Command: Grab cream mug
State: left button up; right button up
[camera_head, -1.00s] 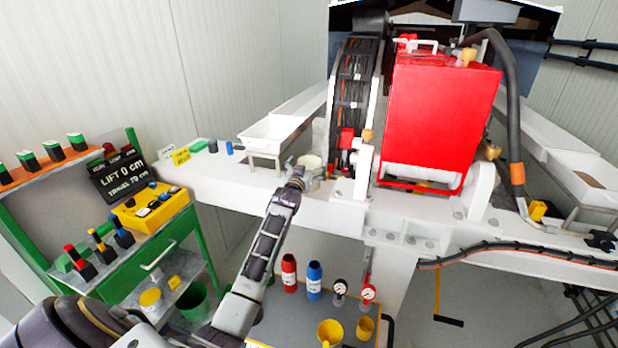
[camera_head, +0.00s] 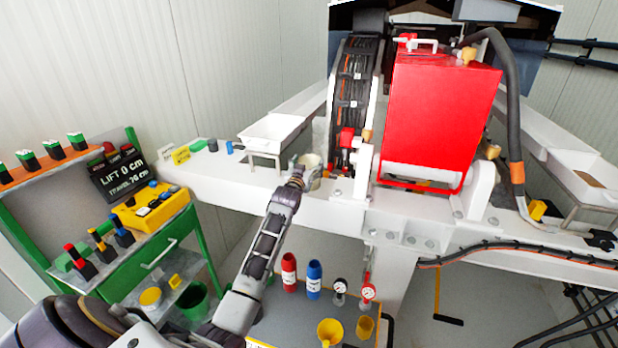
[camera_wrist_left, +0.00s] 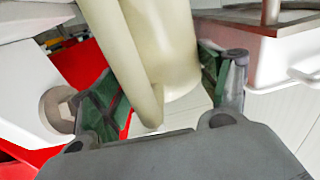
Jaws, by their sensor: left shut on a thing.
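The cream mug (camera_head: 313,163) is on the white beam, left of the black cable wheel in the head view. It is small there and partly hidden by my left gripper (camera_head: 298,172). In the left wrist view the mug (camera_wrist_left: 170,50) fills the top middle, its handle facing the camera. My left gripper (camera_wrist_left: 165,100) has its green-padded fingers on both sides of the mug and is shut on it. I cannot tell whether the mug touches the beam. My right gripper is not in view.
A white tray on legs (camera_head: 270,133) stands close left of the mug. The cable wheel (camera_head: 356,90) and red pump housing (camera_head: 440,110) rise to the right. A lower table (camera_head: 275,325) holds red and blue bottles, gauges and yellow cups. A green cart (camera_head: 165,265) is at left.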

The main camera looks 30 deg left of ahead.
pick_arm(q)
jog(key=shift+r, duration=0.1)
jog(key=shift+c, duration=0.2)
notch_tip(320, 180, up, 10)
jog(key=shift+b, duration=0.45)
